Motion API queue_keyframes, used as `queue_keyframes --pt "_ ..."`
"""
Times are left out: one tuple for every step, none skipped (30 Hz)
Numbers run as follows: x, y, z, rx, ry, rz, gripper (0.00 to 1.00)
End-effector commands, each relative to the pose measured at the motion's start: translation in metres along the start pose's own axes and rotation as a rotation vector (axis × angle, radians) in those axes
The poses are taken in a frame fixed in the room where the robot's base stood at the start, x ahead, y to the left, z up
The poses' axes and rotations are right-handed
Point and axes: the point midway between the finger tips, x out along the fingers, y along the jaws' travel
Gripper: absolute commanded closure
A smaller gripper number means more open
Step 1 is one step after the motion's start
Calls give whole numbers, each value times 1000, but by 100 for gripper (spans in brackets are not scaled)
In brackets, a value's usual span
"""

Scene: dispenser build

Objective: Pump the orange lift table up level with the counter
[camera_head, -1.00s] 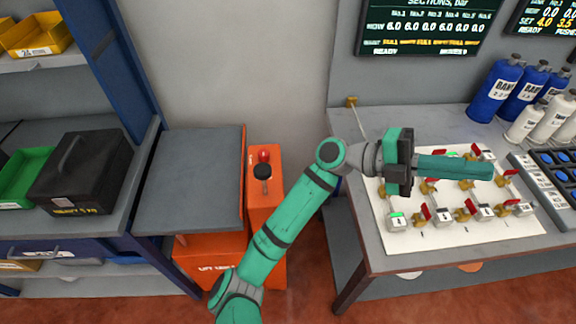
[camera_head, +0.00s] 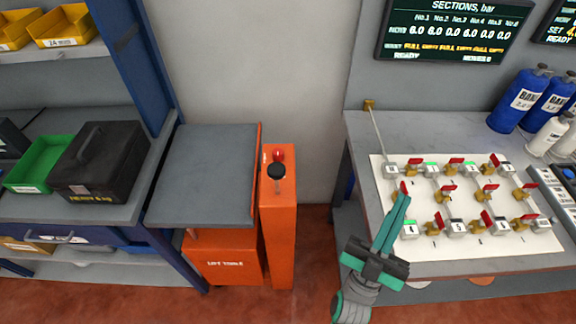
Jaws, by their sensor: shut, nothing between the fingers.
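The orange lift table (camera_head: 222,262) stands between the shelf bench and the right table. Its grey top plate (camera_head: 203,178) is empty and looks close in height to the left counter (camera_head: 140,190); I cannot tell whether they are exactly level. An orange post (camera_head: 278,230) at its right side carries a black knob (camera_head: 277,172) and a red button (camera_head: 278,155). My gripper (camera_head: 405,200) is shut and empty. It is over the near left part of the valve board, well to the right of the post, apart from the knob.
A black case (camera_head: 98,165) and a green bin (camera_head: 40,162) sit on the left counter. The valve board (camera_head: 540,240) with red-handled valves lies on the right table (camera_head: 420,128). Blue bottles (camera_head: 522,95) stand at the back right. Space above the lift plate is clear.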

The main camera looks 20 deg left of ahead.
Motion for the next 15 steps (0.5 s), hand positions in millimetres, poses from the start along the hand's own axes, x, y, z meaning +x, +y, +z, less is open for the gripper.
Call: queue_keyframes --pt "-20 -3 4 -6 -58 -40 100" --pt "-30 -7 6 -6 -90 -63 100" --pt "-44 -10 8 -6 -134 -90 100" --pt "-55 -14 10 -4 -167 -110 100" --pt "-66 -16 11 -3 -201 -129 100" --pt "-81 -19 12 -2 -248 -152 100" --pt "-92 -21 13 1 -282 -168 100" --pt "-104 -23 13 2 -317 -182 100" --pt "-120 -25 14 5 -365 -201 100" --pt "-132 -26 13 7 -402 -213 100" --pt "-143 -28 13 9 -438 -224 100" --pt "-159 -30 12 14 -487 -237 100" --pt "-171 -31 10 17 -524 -245 100" --pt "-183 -32 8 20 -561 -254 100" --pt "-199 -34 6 26 -611 -262 100"
